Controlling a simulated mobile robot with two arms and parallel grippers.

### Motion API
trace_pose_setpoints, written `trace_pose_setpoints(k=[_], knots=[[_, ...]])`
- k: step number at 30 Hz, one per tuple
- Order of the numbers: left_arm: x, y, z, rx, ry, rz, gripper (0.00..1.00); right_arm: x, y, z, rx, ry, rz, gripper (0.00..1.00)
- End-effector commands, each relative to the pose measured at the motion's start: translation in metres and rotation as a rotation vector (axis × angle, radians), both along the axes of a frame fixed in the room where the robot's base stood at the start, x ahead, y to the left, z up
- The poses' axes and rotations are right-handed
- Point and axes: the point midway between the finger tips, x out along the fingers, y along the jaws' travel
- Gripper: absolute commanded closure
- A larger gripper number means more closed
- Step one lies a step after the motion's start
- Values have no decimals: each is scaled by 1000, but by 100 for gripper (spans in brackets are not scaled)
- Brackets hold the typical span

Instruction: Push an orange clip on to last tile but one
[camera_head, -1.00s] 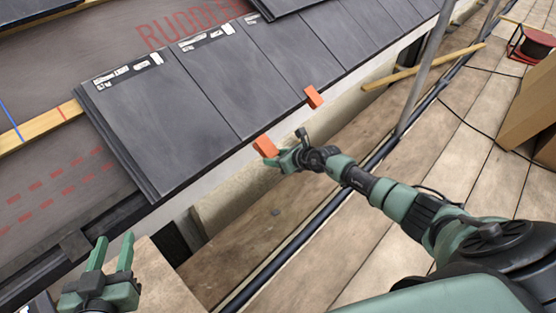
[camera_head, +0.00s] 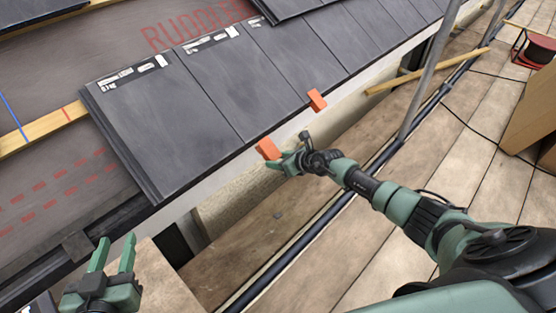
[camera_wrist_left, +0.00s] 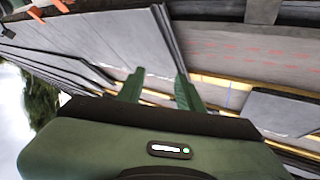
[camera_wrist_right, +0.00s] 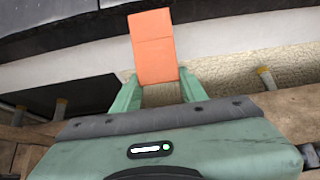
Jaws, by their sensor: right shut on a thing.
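My right gripper (camera_head: 281,160) is shut on an orange clip (camera_head: 268,148). The clip stands up from the fingers in the right wrist view (camera_wrist_right: 153,45), its top in front of the dark tile edge. It is close to the lower edge of the second tile from the left end (camera_head: 245,90); I cannot tell whether they touch. Another orange clip (camera_head: 316,99) sits at the lower edge further right. The end tile (camera_head: 160,125) lies left of the second tile. My left gripper (camera_head: 115,250) is open and empty below the end tile, its fingers apart in the left wrist view (camera_wrist_left: 160,88).
A wooden batten (camera_head: 40,134) and red-marked underlay (camera_head: 60,190) lie left of the tiles. A scaffold pole (camera_head: 428,70) rises on the right. A loose timber (camera_head: 425,73), a cable reel (camera_head: 535,48) and a box (camera_head: 530,105) are on the boards beyond.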

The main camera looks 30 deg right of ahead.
Motion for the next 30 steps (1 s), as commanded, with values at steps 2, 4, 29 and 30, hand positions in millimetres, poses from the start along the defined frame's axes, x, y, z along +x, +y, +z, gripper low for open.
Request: trace_pose_setpoints(k=[2, 4, 29, 30], knots=[[0, 0, 0, 1, 3, 0, 64, 0, 0, 0, 0, -1, 0, 100], [0, 0, -1, 2, 9, 0, 64, 0, 0, 1, 0, -1, 0, 100], [-11, 5, -23, 25, 114, 6, 64, -1, 0, 1, 0, 0, 0, 100], [-11, 5, -23, 25, 114, 6, 64, -1, 0, 1, 0, 0, 0, 100]])
